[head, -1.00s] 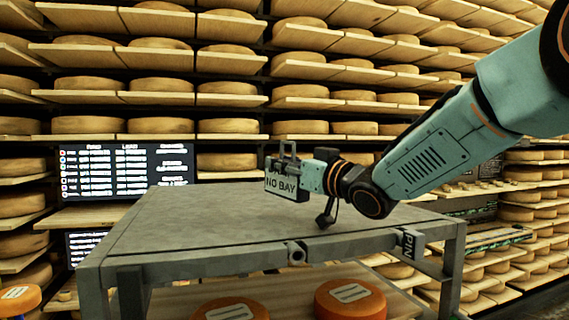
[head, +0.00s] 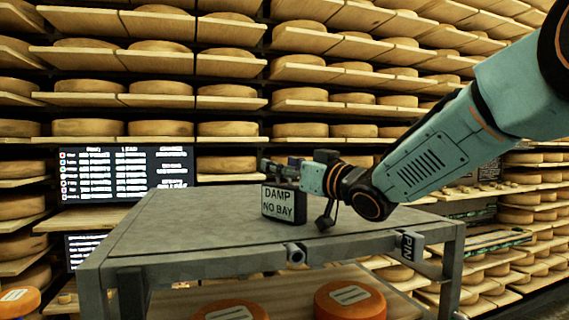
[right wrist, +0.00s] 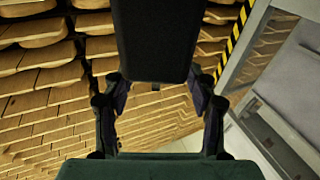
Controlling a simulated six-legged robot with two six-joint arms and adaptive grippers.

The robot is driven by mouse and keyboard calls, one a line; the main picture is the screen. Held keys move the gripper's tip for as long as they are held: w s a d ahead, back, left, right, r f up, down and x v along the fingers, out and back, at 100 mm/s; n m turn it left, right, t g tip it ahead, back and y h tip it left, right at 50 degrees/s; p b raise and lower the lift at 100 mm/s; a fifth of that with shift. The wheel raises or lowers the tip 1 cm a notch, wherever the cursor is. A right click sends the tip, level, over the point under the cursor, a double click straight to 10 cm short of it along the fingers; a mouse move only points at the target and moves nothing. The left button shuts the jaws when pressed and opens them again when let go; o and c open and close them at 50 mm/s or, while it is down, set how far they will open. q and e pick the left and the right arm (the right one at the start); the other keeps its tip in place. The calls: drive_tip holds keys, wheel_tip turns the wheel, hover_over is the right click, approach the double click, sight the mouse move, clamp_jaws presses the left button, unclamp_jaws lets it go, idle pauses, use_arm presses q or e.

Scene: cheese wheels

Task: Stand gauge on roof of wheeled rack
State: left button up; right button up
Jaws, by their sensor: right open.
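The gauge (head: 284,204) is a small dark box with a pale plate reading "DAMP NO BAY". It stands upright on the grey roof (head: 190,222) of the wheeled rack, back from its front edge. My right gripper (head: 274,169) is open just above and behind the plate's top edge. I cannot tell whether a finger still touches the gauge. In the right wrist view the spread fingers (right wrist: 160,100) flank the lower end of a dark block, which I cannot identify for sure. My left gripper is not in view.
Orange cheese wheels (head: 350,299) sit on the rack's lower shelf. A pin label (head: 407,245) hangs at the roof's front right. Shelves of cheese wheels (head: 160,127) and a dark screen (head: 126,172) stand behind. The roof's left part is clear.

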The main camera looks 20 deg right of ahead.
drive_tip(key=shift+g+h, duration=0.3)
drive_tip(key=shift+g, duration=0.4)
drive_tip(key=f, duration=0.6)
drive_tip(key=shift+a, duration=0.25)
drive_tip(key=shift+t, duration=0.3)
drive_tip(key=r, duration=0.4)
drive_tip(key=w+r, duration=0.1)
drive_tip(key=r, duration=0.2)
drive_tip(key=shift+d, duration=0.25)
wheel_tip(320, 180, up, 8)
hover_over(282, 221)
drive_tip(key=shift+w+d+r+t, duration=0.2)
drive_tip(key=shift+w+d, duration=0.05)
drive_tip(key=shift+w, duration=0.15)
drive_tip(key=shift+w+d+r+t, duration=0.2)
drive_tip(key=shift+w+d, duration=0.05)
drive_tip(key=shift+w, duration=0.15)
drive_tip(key=shift+s, duration=0.1)
